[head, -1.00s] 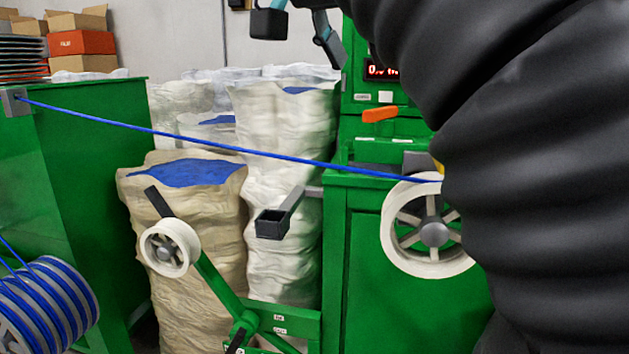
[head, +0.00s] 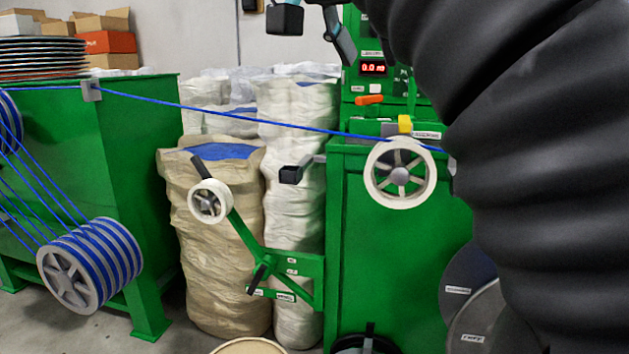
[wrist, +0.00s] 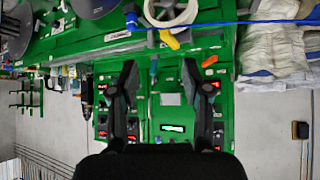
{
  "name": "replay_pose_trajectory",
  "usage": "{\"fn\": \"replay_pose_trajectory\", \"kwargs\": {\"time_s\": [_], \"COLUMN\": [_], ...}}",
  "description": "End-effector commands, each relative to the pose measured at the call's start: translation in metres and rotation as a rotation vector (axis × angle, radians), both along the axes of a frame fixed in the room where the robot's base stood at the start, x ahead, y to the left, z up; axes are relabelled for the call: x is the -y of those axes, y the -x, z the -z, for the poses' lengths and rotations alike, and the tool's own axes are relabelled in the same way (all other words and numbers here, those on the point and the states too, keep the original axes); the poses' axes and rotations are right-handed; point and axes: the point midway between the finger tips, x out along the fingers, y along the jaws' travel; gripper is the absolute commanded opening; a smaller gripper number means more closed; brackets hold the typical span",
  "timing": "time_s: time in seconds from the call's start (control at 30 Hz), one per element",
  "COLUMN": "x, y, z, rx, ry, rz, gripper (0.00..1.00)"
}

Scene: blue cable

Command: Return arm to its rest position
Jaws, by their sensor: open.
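In the wrist view, my gripper (wrist: 161,72) is open. Its two dark fingers stand apart with nothing between them, in front of the green machine's panel, and I see no contact with it. In the head view, my black sleeved arm (head: 535,130) fills the right side and hides part of the machine. The blue cable (head: 235,115) runs taut from a guide on the left green cabinet to the white spool (head: 400,173) on the right green machine (head: 385,270). The cable also crosses the top of the wrist view (wrist: 265,22).
A striped cable reel (head: 90,265) hangs at lower left beside the green cabinet (head: 130,150). A small white wheel (head: 209,201) sits on a green crank arm before tall sacks (head: 215,270). A red display (head: 373,68) shows on the machine.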

Motion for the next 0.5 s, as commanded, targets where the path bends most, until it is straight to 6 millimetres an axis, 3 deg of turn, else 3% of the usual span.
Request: {"fn": "replay_pose_trajectory", "kwargs": {"time_s": [0.17,0.5], "x": [-0.014,-0.064], "y": [-0.016,-0.054], "z": [-0.002,0.047], "rx": [0.006,-0.083], "ry": [0.045,0.160], "rz": [-0.131,-0.430], "gripper": [0.48,0.48]}}
